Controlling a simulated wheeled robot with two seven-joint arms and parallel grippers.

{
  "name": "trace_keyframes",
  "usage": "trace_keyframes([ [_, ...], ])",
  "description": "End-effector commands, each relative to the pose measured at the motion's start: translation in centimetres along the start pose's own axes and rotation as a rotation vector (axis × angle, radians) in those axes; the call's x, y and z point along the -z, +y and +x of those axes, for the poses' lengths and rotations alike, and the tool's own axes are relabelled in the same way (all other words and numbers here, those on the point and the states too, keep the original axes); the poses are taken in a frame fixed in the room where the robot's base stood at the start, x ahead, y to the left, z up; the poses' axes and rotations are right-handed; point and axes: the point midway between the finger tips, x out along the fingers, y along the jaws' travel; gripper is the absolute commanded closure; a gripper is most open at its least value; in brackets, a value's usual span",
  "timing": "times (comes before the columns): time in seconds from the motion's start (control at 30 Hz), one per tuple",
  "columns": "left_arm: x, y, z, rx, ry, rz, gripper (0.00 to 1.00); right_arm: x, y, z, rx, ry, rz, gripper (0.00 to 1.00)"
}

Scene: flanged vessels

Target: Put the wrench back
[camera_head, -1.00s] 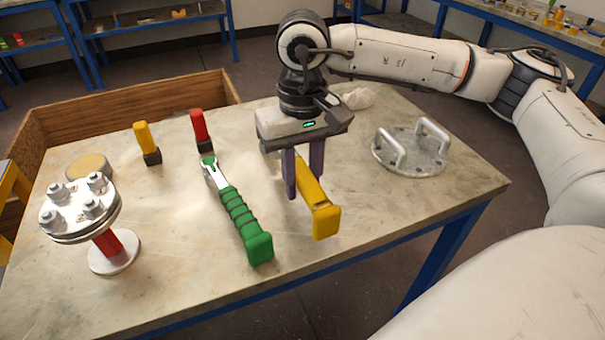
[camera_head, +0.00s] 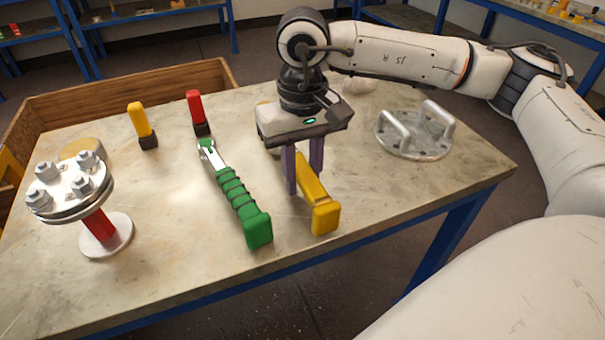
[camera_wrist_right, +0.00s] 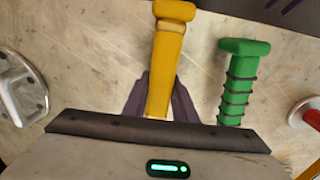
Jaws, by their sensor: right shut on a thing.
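My right gripper (camera_head: 303,178) is shut on the yellow-handled tool (camera_head: 322,208), its purple fingers on either side of it. In the right wrist view the yellow tool (camera_wrist_right: 165,70) runs between the fingers (camera_wrist_right: 160,98). The tool's far end is hidden by the gripper, and I cannot tell whether it touches the table. A green-handled wrench (camera_head: 240,205) with a silver head lies on the table to the left; it also shows in the right wrist view (camera_wrist_right: 238,85). My left gripper is not in view.
A flanged vessel (camera_head: 72,185) with bolts stands at the table's left. A yellow-and-black piece (camera_head: 141,125) and a red-and-black one (camera_head: 196,112) stand at the back. A round plate with two handles (camera_head: 412,138) lies at the right. The front of the table (camera_head: 170,270) is clear.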

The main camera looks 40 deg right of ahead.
Motion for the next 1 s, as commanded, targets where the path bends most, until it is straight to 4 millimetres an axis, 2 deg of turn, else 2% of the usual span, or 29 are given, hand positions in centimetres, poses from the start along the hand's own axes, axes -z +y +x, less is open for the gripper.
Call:
trace_keyframes([
  [0.3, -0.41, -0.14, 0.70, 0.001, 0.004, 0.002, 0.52, 0.06, -0.04, 0.77, 0.002, 0.003, 0.000, 1.00],
  [0.33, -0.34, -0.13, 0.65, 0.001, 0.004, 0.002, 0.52, 0.06, -0.04, 0.67, 0.002, 0.003, 0.000, 0.72],
  [0.43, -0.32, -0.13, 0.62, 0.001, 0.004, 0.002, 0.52, 0.05, -0.03, 0.64, 0.001, 0.002, 0.000, 0.55],
  [0.67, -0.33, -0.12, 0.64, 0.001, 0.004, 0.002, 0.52, -0.04, 0.02, 0.84, -0.001, -0.002, 0.000, 0.52],
  [0.77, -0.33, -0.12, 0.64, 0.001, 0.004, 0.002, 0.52, -0.03, 0.01, 0.83, -0.001, -0.002, 0.000, 0.35],
  [1.0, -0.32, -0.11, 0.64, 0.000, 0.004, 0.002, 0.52, -0.01, 0.01, 0.77, 0.000, -0.001, 0.000, 0.34],
])
